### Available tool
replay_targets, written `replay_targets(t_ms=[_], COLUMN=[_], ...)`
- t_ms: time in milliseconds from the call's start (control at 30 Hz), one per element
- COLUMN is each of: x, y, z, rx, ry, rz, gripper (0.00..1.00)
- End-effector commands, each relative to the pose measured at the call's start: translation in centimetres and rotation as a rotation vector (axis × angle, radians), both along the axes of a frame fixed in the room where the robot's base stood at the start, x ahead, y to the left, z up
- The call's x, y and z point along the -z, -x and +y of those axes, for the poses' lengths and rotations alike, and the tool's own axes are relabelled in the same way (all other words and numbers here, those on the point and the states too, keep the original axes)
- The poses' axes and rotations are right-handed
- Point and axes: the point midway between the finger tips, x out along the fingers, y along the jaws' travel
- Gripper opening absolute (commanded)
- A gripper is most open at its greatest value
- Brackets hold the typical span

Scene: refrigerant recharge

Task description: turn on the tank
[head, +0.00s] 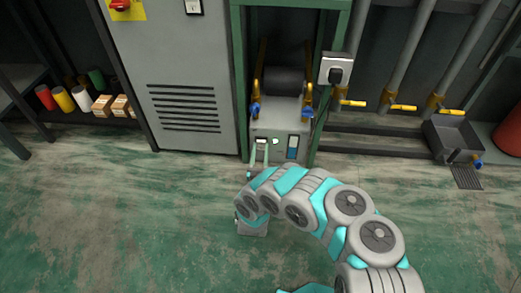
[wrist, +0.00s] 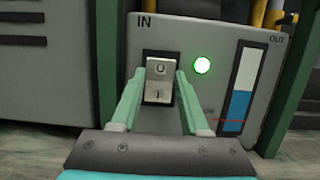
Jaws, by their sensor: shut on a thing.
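The tank unit (head: 283,118) stands low in a green frame, with a dark cylinder above its grey front panel. The panel (wrist: 222,92) shows in the wrist view with "IN" and "OUT" marks. Its rocker switch (wrist: 158,80) bears "0" above and "I" below. A round light (wrist: 202,65) right of the switch glows green, and a gauge (wrist: 242,90) shows blue in its lower part. My gripper (wrist: 162,74) has its two teal fingers on either side of the switch, shut on it. In the head view my gripper (head: 260,147) reaches the panel's left part.
A grey cabinet (head: 185,80) stands left of the green frame (head: 241,80). A socket box (head: 336,70) is mounted at its right. Pipes with yellow valve handles (head: 403,107) and a grey tray (head: 450,139) are farther right. The green floor (head: 110,220) is clear.

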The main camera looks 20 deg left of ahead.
Motion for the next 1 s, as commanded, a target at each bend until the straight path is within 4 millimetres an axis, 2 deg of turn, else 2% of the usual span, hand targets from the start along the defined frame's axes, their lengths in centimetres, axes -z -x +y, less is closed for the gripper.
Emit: replay_targets(t_ms=[400,433,667,1000], x=[0.07,0.08,0.07,0.23], y=[0.07,0.07,0.05,0.54], z=[-0.01,-0.01,-0.02,-0.09], rx=[0.0,0.0,0.0,-0.001], ry=[-0.004,-0.003,-0.004,-0.003], rz=[-0.015,-0.015,-0.015,-0.013], gripper=[0.0,0.48,0.74,0.75])
